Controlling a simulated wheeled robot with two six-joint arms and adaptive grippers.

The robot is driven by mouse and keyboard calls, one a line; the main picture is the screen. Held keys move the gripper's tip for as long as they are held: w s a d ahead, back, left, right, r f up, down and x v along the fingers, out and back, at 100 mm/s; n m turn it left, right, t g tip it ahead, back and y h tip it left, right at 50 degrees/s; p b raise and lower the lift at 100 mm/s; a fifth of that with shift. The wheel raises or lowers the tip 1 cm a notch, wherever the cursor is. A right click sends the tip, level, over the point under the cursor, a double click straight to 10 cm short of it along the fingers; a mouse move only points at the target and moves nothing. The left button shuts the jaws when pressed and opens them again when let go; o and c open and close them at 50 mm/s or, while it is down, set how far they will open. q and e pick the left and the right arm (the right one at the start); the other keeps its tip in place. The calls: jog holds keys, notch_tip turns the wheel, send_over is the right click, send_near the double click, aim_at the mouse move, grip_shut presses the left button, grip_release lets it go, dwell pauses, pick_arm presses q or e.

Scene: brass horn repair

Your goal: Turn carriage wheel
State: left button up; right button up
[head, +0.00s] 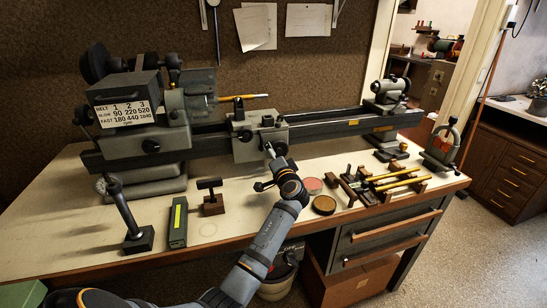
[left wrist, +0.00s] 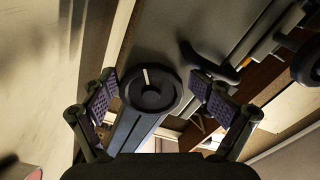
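The grey carriage (head: 272,138) sits on the lathe bed near the middle of the head view. In the left wrist view the dark round carriage wheel (left wrist: 150,92), with a white mark near its top, faces the camera. My left gripper (left wrist: 158,97) is open, with one padded finger on each side of the wheel. Both pads look apart from its rim, though I cannot tell the depth gap. In the head view my left gripper (head: 267,152) is in front of the carriage and covers part of it. My right gripper is in neither view.
The lathe bed (head: 325,128) runs behind, with the headstock (head: 160,125) left and tailstock (head: 390,92) right. On the bench (head: 75,225), a small dark stand (head: 211,204), round tins (head: 323,205) and a tool rack (head: 365,190) lie near my left arm.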

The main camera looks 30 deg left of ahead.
pick_arm(q)
jog(key=shift+s+r, duration=0.15)
jog(key=shift+s, duration=0.05)
jog(key=shift+s+d, duration=0.1)
jog(key=shift+d, duration=0.1)
jog(key=v, duration=0.8)
dwell(0.5)
